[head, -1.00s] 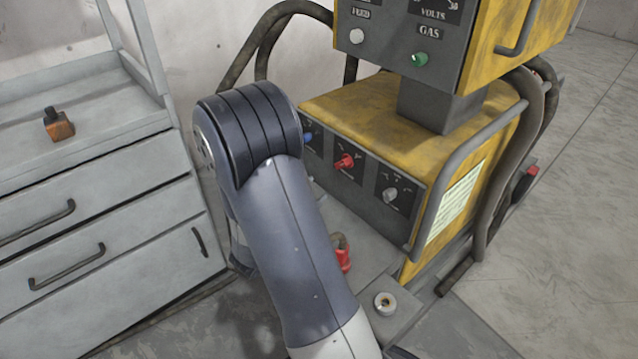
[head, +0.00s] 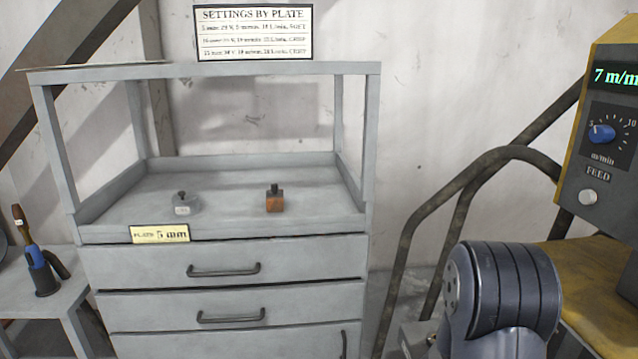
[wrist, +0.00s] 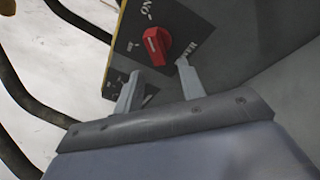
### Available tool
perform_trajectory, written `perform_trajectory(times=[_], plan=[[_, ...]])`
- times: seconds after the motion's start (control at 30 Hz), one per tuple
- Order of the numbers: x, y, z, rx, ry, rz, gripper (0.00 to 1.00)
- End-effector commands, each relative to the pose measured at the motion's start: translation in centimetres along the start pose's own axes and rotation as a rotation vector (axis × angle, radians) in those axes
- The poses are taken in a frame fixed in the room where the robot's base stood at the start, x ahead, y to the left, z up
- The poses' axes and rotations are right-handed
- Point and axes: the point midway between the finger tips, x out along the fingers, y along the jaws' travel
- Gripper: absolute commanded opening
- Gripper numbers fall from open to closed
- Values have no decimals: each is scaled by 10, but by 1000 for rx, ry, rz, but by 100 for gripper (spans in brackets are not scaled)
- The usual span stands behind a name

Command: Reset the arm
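In the wrist view my gripper (wrist: 157,82) has its two grey fingers spread apart. Nothing shows between them. A red rotary knob (wrist: 157,46) on a dark panel marked ON lies just beyond the fingertips, and I cannot tell whether they touch it. In the head view only a dark ribbed joint of my arm shows at the lower right; my gripper is out of that view. The yellow welding machine (head: 571,170) stands at the right edge, with a blue FEED knob (head: 602,133) and a display reading 7 m/m, cut off.
A grey drawer cabinet (head: 222,263) carries a small grey object (head: 186,204) and an orange-brown block (head: 275,202). Its label (head: 159,234) reads 5 mm. A settings sign (head: 254,33) stands above.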

Motion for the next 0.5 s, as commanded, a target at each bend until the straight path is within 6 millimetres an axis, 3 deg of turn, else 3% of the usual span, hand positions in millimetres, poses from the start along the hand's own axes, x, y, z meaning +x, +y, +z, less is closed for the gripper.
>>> perform_trajectory(times=[0.1,0.3,0.5], plan=[[20,-2,0,1,-4,-2,38],[41,-1,0,-1,-2,1,38],[41,0,1,-17,3,-2,38]])
